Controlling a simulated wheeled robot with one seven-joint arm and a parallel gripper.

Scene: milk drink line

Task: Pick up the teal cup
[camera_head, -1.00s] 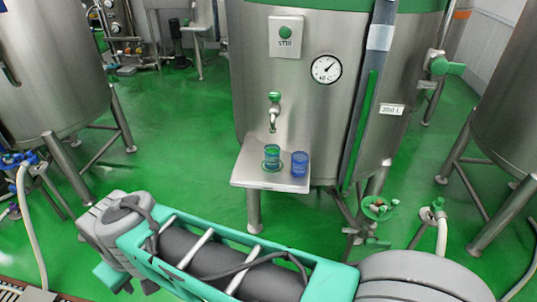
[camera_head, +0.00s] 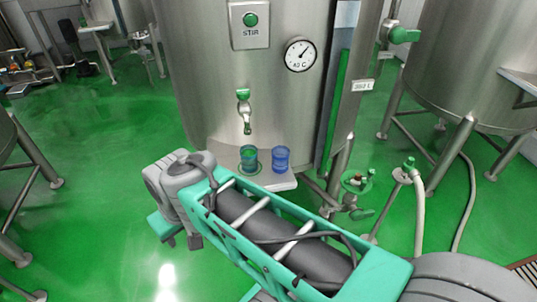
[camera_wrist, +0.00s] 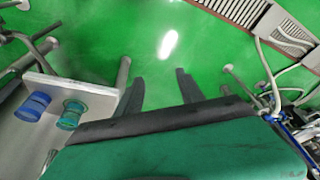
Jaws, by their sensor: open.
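The teal cup (camera_head: 249,158) stands upright on the small metal shelf (camera_head: 283,185) under the tank's tap, and also shows in the wrist view (camera_wrist: 72,114). A blue cup (camera_head: 281,158) stands close to its right in the head view; it also shows in the wrist view (camera_wrist: 33,106). My gripper (camera_wrist: 157,82) is open and empty in the wrist view, its dark fingers over green floor, apart from both cups and off to the shelf's side. In the head view my arm lies in front of the shelf and hides part of it; my fingers are not clear there.
The large steel tank (camera_head: 210,80) rises behind the shelf, with a green-handled tap (camera_head: 244,108) above the teal cup, a STIR button (camera_head: 250,20) and a gauge (camera_head: 300,54). A valve (camera_head: 358,184) and hose stand at right. Green floor is open at left.

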